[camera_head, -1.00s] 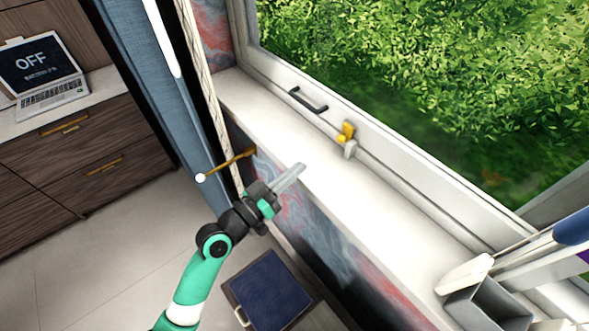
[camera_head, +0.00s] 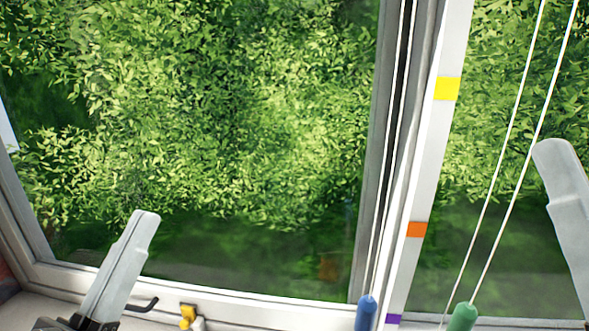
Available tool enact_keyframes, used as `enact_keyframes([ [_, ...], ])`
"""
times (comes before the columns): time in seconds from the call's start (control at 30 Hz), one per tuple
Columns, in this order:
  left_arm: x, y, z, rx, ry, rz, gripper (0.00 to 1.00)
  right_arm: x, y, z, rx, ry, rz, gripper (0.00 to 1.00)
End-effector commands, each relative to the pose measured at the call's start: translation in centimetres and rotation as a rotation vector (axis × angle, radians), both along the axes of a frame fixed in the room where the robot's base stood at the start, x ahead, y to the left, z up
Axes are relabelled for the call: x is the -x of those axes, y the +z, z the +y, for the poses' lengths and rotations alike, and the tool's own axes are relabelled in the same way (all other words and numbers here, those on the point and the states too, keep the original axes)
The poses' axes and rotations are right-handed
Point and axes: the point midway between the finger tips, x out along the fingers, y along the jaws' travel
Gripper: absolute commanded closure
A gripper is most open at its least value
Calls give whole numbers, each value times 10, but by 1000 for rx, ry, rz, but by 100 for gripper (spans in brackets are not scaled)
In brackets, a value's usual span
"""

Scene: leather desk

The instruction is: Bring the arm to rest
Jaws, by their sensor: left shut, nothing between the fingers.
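My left gripper (camera_head: 144,218) shows at the lower left of the head view, its pale grey fingers pressed together and pointing up, with nothing between them. Its dark base is cut off by the bottom edge. It appears in front of the window, apart from the frame as far as I can tell. A pale grey finger of my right gripper (camera_head: 556,152) shows at the right edge, also pointing up. The rest of that gripper is out of view, so its opening cannot be seen.
A large window (camera_head: 220,130) with greenery outside fills the view. A black handle (camera_head: 142,305) and a yellow latch (camera_head: 188,314) sit low on its frame. White cords hang at the right, with blue (camera_head: 367,313) and green (camera_head: 463,317) pulls.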

Motion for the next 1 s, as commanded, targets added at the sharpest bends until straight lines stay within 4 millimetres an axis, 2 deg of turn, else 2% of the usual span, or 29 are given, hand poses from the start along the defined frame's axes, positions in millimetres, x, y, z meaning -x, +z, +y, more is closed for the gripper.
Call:
enact_keyframes([
  [0.03, 18, 43, -6, -8, 12, -68, 100, 0, 10, 0, 0, 0, 0, 50],
  [0.1, 42, 84, -8, -6, 44, -143, 100, 0, 16, 0, 0, 0, 0, 50],
  [0.17, 65, 114, -4, 9, 87, -199, 100, 0, 19, 0, 0, 0, 0, 50],
  [0.2, 81, 124, 9, 35, 141, -219, 100, 0, 16, 0, 0, 0, 0, 50],
  [0.23, 79, 115, 22, 66, 183, -178, 100, 0, 14, 0, 0, 0, 0, 50],
  [0.27, 71, 126, 23, 90, 166, -139, 100, -1, 31, 0, 0, 0, 3, 50],
  [0.3, 71, 152, 22, 85, 163, -143, 100, -1, 56, 0, 0, 0, 4, 50],
  [0.47, 70, 212, 22, 82, 162, -141, 100, 0, 118, 0, 0, 0, -1, 50],
  [0.9, 69, 420, 22, 80, 164, -140, 100, 0, 327, 0, 0, 0, 0, 50],
  [1.0, 69, 458, 22, 80, 164, -140, 100, 0, 365, 0, 0, 0, 0, 50],
])
